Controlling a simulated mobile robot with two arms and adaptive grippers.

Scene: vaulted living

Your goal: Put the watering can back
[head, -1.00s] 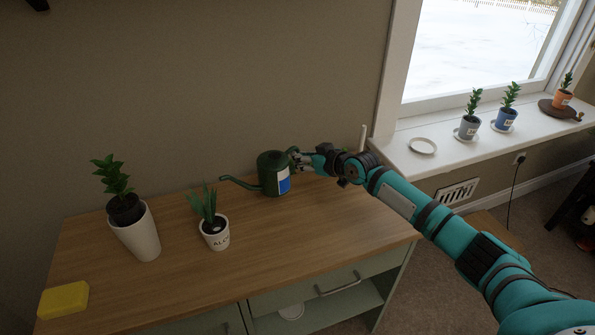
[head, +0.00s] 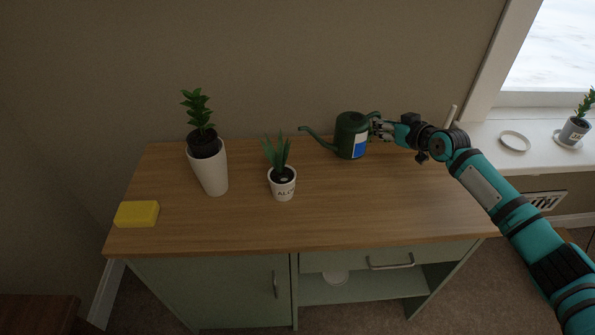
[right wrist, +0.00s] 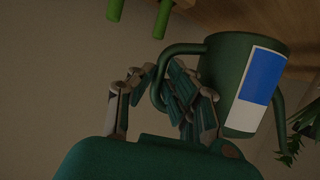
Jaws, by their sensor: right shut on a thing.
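The dark green watering can (head: 345,140) with a blue and white label is upright at the back of the wooden cabinet top (head: 400,205), its spout to the left. I cannot tell whether its base touches the wood. My right gripper (head: 380,129) is shut on its handle from the right. In the right wrist view the fingers (right wrist: 172,92) are around the handle, beside the can's body (right wrist: 232,75). My left gripper is not in view.
A white-potted aloe (head: 284,188) stands front left of the can. A tall white planter (head: 211,172) and a yellow sponge-like block (head: 137,214) are further left. The front right cabinet top is clear. A windowsill at right holds a saucer (head: 514,141) and a grey potted plant (head: 573,132).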

